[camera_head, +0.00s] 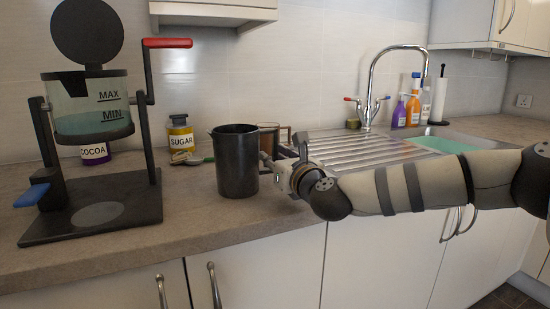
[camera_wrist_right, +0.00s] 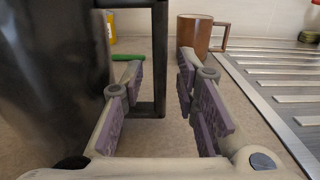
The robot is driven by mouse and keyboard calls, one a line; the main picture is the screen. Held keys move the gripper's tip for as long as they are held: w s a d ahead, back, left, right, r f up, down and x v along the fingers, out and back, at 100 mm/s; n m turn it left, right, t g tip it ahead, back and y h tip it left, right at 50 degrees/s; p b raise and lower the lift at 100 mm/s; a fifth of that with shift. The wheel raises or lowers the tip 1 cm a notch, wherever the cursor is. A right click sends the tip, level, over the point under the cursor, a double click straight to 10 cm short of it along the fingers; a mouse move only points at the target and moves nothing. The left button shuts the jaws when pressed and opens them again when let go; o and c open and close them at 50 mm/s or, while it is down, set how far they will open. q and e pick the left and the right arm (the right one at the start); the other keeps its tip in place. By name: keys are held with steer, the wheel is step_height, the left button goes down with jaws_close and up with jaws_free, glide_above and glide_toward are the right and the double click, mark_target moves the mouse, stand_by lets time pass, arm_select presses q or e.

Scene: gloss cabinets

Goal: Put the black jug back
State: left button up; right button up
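The black jug (camera_head: 236,165) stands upright on the worktop, between the dispenser stand and the sink drainer. Its dark body (camera_wrist_right: 50,80) fills the left of the right wrist view, and its handle (camera_wrist_right: 160,60) shows as a vertical bar ahead. My right gripper (camera_head: 272,163) is at the jug's right side, by the handle. In the wrist view my right gripper (camera_wrist_right: 165,95) is open, with the handle bar between its spread fingers. I cannot tell whether a finger touches it. My left gripper is not in view.
The dispenser stand (camera_head: 85,215) with a clear tank, red lever and round grey pad is on the left. A sugar jar (camera_head: 181,138), cocoa jar (camera_head: 95,153) and brown mug (camera_wrist_right: 194,36) stand behind. The ribbed drainer (camera_head: 350,148) is right. Worktop before the jug is clear.

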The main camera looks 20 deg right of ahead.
steer(key=shift+s+r, duration=0.1)
steer(key=shift+r, duration=0.2)
steer(key=s, duration=1.2)
steer(key=shift+d+f, duration=0.15)
steer(key=shift+d, duration=0.05)
steer(key=shift+w, duration=0.1)
